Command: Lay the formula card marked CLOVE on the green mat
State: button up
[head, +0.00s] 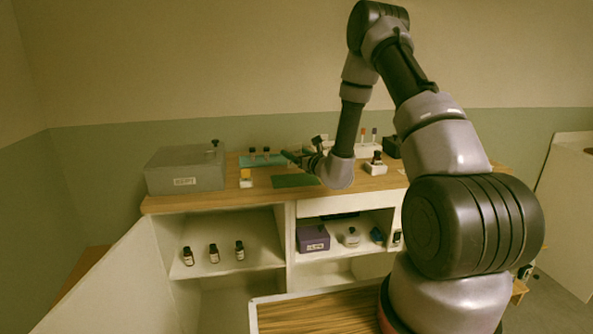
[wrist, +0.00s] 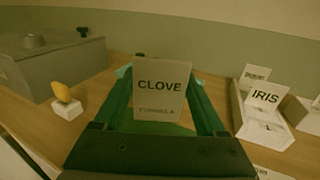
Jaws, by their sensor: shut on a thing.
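The formula card marked CLOVE (wrist: 160,88) stands upright between the fingers of my gripper (wrist: 160,100) in the wrist view, its print facing the camera. My gripper is shut on it. The green mat (head: 294,181) lies on the counter top in the head view, just below and in front of my gripper (head: 293,158). A green patch of the mat (wrist: 155,128) shows below the card in the wrist view. Whether the card touches the mat is hidden. The card cannot be made out in the head view.
A grey box (head: 185,169) stands at the counter's left, with a yellow piece on a white block (head: 246,180) beside it. Small bottles stand on a teal mat (head: 246,162) behind. A card marked IRIS (wrist: 265,96) stands in a white holder at right. Shelves below hold bottles and a purple box (head: 313,239).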

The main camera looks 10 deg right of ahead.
aim_at(295, 165)
jog(key=shift+f, duration=2.45)
jog(key=shift+f, duration=0.1)
jog(key=o, duration=1.2)
jog(key=shift+o, duration=0.2)
